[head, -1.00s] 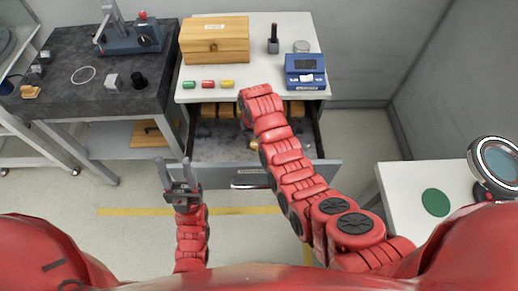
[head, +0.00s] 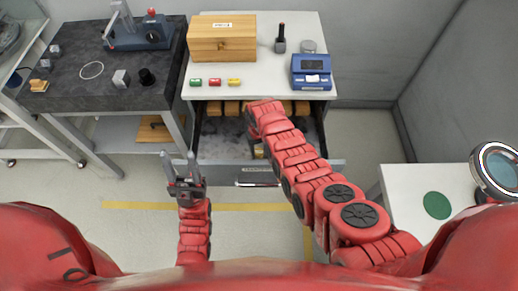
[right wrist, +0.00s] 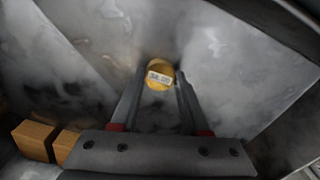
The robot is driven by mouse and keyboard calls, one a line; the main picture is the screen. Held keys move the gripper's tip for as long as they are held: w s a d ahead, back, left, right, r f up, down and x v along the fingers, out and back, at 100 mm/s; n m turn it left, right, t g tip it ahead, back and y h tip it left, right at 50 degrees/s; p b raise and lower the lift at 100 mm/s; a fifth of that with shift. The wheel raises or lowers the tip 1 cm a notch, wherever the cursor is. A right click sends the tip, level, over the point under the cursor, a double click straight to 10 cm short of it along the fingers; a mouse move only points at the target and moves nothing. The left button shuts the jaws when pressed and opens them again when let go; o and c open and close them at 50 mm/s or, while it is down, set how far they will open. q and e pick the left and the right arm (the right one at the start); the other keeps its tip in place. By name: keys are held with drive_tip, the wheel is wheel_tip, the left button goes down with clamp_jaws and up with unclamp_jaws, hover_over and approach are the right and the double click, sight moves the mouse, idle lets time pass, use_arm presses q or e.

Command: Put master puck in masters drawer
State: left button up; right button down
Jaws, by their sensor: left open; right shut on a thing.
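The master puck (right wrist: 158,76) is a small yellow, brass-like piece with a white printed label. In the right wrist view my right gripper (right wrist: 161,74) is shut on it, one finger on each side, over the grey metal inside of the drawer. The open masters drawer (head: 215,173) extends under the white bench in the head view. My right arm reaches over the drawer front and hides my right gripper there. My left gripper (head: 181,165) is open and empty, in front of the drawer's left end, fingers pointing away from me.
Several wooden blocks (right wrist: 32,140) stand in the drawer. The white bench (head: 265,75) carries a wooden box (head: 222,42), a blue device (head: 311,72) and coloured pieces. A dark bench (head: 120,90) is at left, a white table (head: 410,205) with a green disc at right.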

sight(259, 152)
drive_tip(key=shift+f, duration=0.1)
drive_tip(key=shift+c, duration=2)
unclamp_jaws()
drive_tip(key=shift+r, duration=0.25)
wheel_tip(259, 152, up, 12)
drive_tip(key=b, duration=0.1)
drive_tip(key=shift+f, duration=0.1)
